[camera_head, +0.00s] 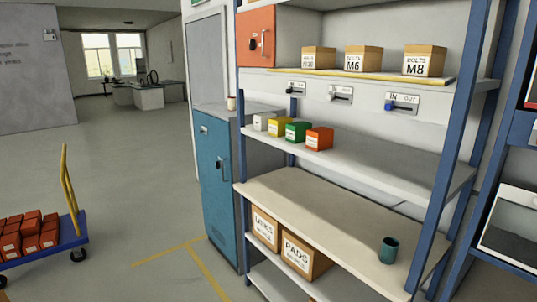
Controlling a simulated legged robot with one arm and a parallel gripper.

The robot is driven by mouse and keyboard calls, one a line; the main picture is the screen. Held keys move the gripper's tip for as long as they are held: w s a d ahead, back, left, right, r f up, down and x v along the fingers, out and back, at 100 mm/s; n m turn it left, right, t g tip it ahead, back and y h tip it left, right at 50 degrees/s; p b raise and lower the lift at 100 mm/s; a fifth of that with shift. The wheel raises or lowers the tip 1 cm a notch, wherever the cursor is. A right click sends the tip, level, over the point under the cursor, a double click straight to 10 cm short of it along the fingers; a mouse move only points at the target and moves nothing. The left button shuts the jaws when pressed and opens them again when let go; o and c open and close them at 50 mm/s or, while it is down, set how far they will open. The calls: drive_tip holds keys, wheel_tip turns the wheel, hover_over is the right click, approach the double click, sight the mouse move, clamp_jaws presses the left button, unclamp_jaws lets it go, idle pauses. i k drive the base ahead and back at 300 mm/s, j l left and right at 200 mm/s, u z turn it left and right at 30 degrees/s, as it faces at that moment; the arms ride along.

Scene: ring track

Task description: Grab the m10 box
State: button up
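Three open-topped cardboard boxes stand in a row on the top shelf (300,80) of a blue-framed rack. The right one (424,61) is labelled BOLTS M8 and the middle one (362,59) BOLTS M6. The left box (318,58) also has a white label, but its number is too small to read. I see no label that clearly reads M10. My gripper is not in view.
Small white, yellow, green and orange boxes (318,139) sit on the shelf below. A teal cup (388,250) and cardboard boxes (303,257) are lower. A teal locker (216,184) adjoins the rack. A blue cart (66,243) stands left; floor between is clear.

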sight(314, 58)
drive_tip(key=i+j+z, duration=0.1)
drive_tip(key=i, duration=0.45)
drive_tip(key=i+j+z, duration=0.15)
drive_tip(key=i, duration=0.4)
